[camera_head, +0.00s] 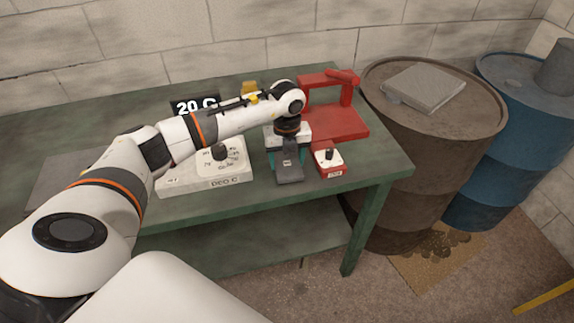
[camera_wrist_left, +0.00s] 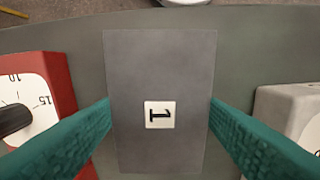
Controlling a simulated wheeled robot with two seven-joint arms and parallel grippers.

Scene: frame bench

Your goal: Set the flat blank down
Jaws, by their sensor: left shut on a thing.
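The flat blank (camera_wrist_left: 160,65) is a dark grey rectangular plate with a white tag marked 1. My left gripper (camera_wrist_left: 160,118) is shut on it, with one teal finger against each long side. In the head view the blank (camera_head: 289,173) shows under the left gripper (camera_head: 288,155), near the front edge of the green bench (camera_head: 375,170). I cannot tell whether its underside touches the bench top. The far end of the blank is hidden by the gripper in the head view. My right gripper is not in view.
A red timer (camera_head: 330,162) stands close right of the blank, and a white dial box (camera_head: 232,176) close left. A red stand (camera_head: 335,122) is behind right. A 20 C display (camera_head: 182,103) is at the back. Brown (camera_head: 425,150) and blue (camera_head: 505,155) drums stand right of the bench.

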